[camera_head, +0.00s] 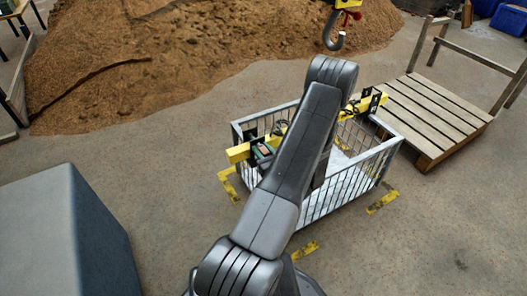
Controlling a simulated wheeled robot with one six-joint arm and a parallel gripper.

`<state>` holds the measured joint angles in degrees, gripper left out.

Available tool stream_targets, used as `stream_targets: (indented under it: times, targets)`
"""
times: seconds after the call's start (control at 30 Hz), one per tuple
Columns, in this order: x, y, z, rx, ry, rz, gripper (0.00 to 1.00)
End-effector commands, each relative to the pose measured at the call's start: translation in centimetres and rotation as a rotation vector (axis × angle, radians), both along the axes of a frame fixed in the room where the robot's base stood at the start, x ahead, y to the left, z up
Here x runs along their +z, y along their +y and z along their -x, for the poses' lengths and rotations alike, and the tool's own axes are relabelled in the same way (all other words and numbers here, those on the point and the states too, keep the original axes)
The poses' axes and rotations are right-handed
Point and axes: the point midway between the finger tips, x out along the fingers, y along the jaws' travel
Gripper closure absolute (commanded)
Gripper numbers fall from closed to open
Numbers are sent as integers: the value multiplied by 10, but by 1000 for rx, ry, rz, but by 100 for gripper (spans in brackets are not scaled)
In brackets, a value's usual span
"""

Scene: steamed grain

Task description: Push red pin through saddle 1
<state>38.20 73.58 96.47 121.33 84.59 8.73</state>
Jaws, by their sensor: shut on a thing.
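A yellow beam (238,153) lies across the wire-sided crate (385,150), its middle hidden behind my arm. A black bracket (367,101), which looks like a saddle, sits around the beam near its right end. A dark fitting (263,152) with a small greenish patch sits at the left part of the beam, beside my arm. I cannot tell which one is saddle 1. The red pin cannot be made out. My arm rises from the bottom, bends at the top and drops behind itself toward the crate; my gripper is hidden behind it.
A grey crane hook (333,32) with a red latch hangs above my arm's bend. A wooden platform (432,112) with rails stands right of the crate. Yellow floor marks (382,202) surround the crate. A grain heap (160,60) fills the back; a grey box (75,240) stands left.

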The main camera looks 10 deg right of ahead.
Motion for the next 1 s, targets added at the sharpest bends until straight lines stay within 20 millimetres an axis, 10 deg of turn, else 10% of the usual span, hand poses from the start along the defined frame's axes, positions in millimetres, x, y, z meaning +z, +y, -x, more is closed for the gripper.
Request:
stream_targets:
  times: [0.4, 0.43, 0.57, 1.0]
  targets:
    - [4, -3, -5, -5, -14, 8, 98]
    - [4, -3, -5, -5, -15, 8, 66]
    - [4, -3, -5, -5, -15, 8, 45]
    - [4, -10, 13, -8, -8, 5, 44]
